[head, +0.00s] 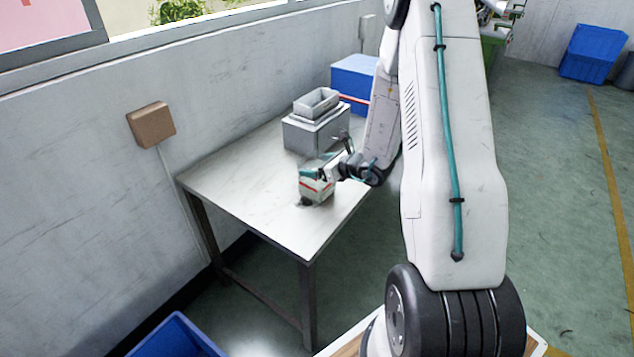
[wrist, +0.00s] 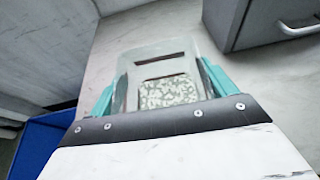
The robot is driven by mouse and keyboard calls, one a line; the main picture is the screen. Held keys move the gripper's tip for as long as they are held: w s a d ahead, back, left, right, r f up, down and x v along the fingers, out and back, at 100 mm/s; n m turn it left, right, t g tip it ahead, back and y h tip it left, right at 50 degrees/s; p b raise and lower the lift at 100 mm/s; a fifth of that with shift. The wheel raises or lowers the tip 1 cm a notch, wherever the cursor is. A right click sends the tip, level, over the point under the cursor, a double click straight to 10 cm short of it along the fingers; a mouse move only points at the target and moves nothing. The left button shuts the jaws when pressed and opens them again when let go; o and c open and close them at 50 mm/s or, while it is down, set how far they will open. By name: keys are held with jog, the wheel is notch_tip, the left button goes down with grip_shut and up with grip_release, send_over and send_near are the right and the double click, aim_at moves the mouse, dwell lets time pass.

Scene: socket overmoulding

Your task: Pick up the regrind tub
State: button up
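The regrind tub (wrist: 165,50) is a pale, see-through-looking container with a dark slot and speckled greenish-white contents, seen in the wrist view. My gripper (wrist: 161,66) has its teal fingers along two opposite sides of it, seemingly in contact with both. In the head view my gripper (head: 312,169) is low over the right part of the table. A whitish body with a red stripe shows there, and tub and gripper are hard to tell apart. A small dark patch lies just under it; I cannot tell whether the tub touches the table.
The pale table (head: 245,185) has free room to the left and front. Behind my gripper stands a grey box (head: 305,138) with a small grey tray (head: 316,102) on top. A blue box (head: 352,75) is farther back. A blue bin (head: 175,338) stands on the floor in front.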

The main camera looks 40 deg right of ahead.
jog(key=shift+c, duration=1.2)
jog(key=shift+r, duration=0.1)
jog(key=shift+r, duration=0.5)
jog(key=s+a+f+v, duration=0.1)
jog(key=f+v, duration=0.1)
jog(key=v, duration=1.4)
jog(key=shift+s+f, duration=0.15)
jog(key=shift+s, duration=0.1)
